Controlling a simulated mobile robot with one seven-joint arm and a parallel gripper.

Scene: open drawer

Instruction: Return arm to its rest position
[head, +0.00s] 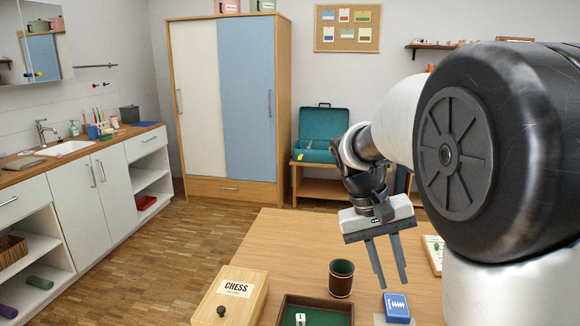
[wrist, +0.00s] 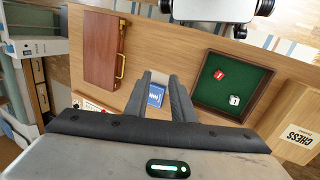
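My gripper (head: 391,282) hangs fingers-down above the wooden table (head: 285,240) in the head view. Its two fingers are apart with nothing between them. In the wrist view my gripper (wrist: 160,76) also shows spread fingers. A blue card box (head: 397,306) lies on the table below the fingertips, apart from them. It shows between the fingers in the wrist view (wrist: 156,96). My arm reaches in from the right of the head view, and its large dark joint hides part of the room and table there.
A dice tray (wrist: 232,84) with green lining, a brown cup (head: 342,279) and a chess box (head: 232,297) are on the table. A closed brown case (wrist: 101,50) lies there too. A wardrobe (head: 222,95) and an open teal case (head: 322,130) stand behind. Left of the table, the floor is clear.

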